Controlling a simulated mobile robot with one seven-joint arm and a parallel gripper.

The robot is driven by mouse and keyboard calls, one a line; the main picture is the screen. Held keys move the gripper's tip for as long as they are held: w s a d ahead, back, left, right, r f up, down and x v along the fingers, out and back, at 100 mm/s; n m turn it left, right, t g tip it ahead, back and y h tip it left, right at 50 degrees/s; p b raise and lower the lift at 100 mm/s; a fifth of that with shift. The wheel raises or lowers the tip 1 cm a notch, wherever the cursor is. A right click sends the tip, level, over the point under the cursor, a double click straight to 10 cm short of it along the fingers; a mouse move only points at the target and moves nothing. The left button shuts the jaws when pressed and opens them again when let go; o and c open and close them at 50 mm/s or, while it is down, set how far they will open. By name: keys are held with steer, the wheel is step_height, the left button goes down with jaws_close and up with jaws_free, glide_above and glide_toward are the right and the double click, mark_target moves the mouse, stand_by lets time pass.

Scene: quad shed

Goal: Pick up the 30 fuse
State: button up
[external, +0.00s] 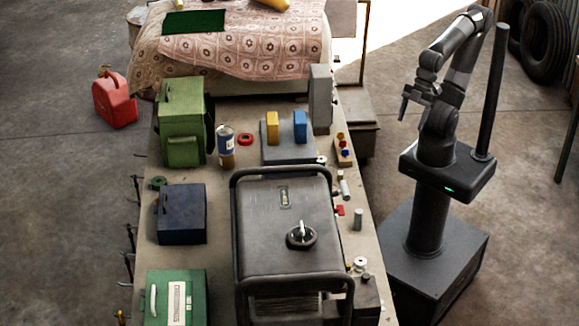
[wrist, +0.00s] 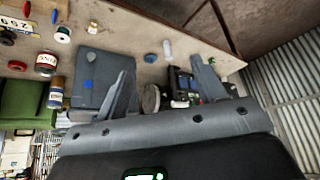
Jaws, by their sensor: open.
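I cannot make out a 30 mark on anything, so I cannot tell which thing is the 30 fuse. In the external view, a yellow block (external: 272,127) and a blue block (external: 300,126) stand upright on a grey plate (external: 283,156) on the bench.
A tall grey box (external: 320,98) stands near the holder. Small spools and cylinders line the right edge.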

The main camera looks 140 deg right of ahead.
steer(key=c, duration=0.4)
steer(key=shift+o, duration=0.2)
